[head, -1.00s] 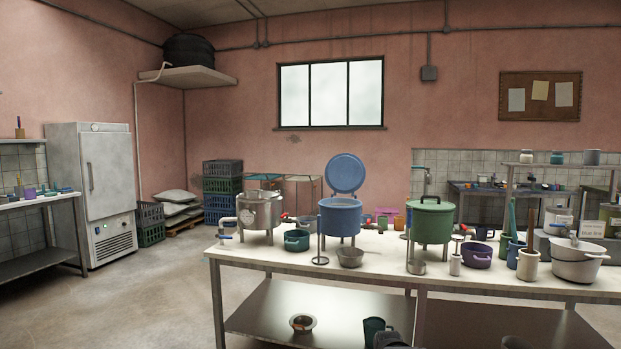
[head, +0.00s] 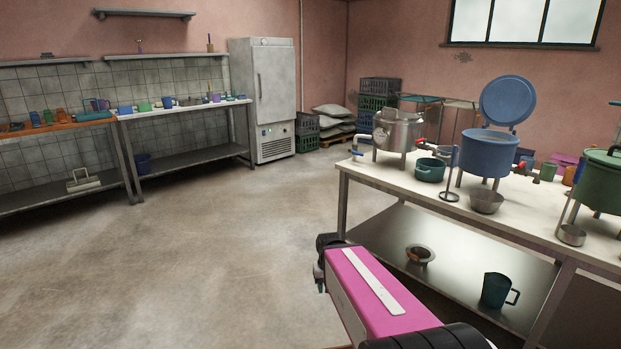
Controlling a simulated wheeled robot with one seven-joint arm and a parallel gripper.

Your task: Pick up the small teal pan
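The small teal pan (head: 430,169) stands upright on the white-topped table (head: 385,181), near its left end. It is between the steel pot on legs and the blue pot on legs, and its rim and near side show clear. My arm reaches up from the bottom of the head view, in front of the table, with a pink link and dark joints. My gripper itself cannot be made out; the arm's far end is well short of the pan and apart from it.
A steel pot (head: 398,131) stands behind and left of the pan. The blue pot (head: 487,153) with its raised lid, a ladle stand and a grey bowl (head: 486,202) are to its right. A teal jug (head: 497,290) stands on the lower shelf. The floor left of the table is clear.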

